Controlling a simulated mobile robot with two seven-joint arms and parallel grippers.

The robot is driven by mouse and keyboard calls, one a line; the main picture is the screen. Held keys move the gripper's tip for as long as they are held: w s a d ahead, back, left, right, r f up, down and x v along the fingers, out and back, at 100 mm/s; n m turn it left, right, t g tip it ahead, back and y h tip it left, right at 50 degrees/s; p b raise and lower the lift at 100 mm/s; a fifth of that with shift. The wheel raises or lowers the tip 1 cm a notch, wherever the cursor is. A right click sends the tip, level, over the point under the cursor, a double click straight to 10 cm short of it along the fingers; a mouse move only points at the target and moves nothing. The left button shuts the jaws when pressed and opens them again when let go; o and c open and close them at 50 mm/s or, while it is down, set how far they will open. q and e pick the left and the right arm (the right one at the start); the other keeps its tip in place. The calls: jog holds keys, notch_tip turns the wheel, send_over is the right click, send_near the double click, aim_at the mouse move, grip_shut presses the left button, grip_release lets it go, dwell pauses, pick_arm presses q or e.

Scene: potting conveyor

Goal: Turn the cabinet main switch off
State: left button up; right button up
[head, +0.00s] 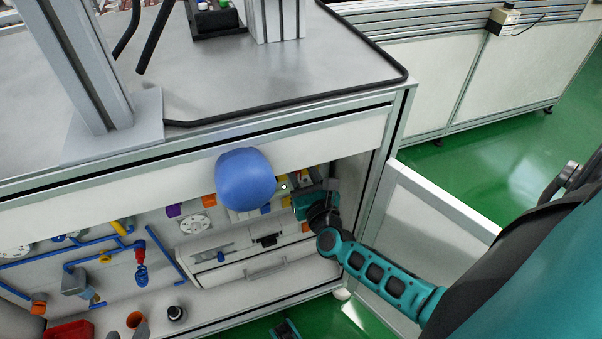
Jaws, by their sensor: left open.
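The open cabinet (222,143) stands under the grey worktop and holds pipes, fittings and small coloured parts. I cannot pick out its main switch for certain; small yellow and orange parts show around my gripper, and some of that area is hidden. My left gripper (299,192) is open, inside the right part of the cabinet opening, close to these parts. I see nothing held in it. My teal forearm and wrist cover part of the cabinet's right side.
A large blue rounded object (245,180) hides part of the cabinet just left of my gripper. The cabinet door (425,225) stands open at the right. A white box (265,262) sits low inside. Green floor (480,165) is clear beyond the door.

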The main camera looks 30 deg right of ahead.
jog(key=shift+w, duration=0.2)
grip_shut()
dwell(0.3)
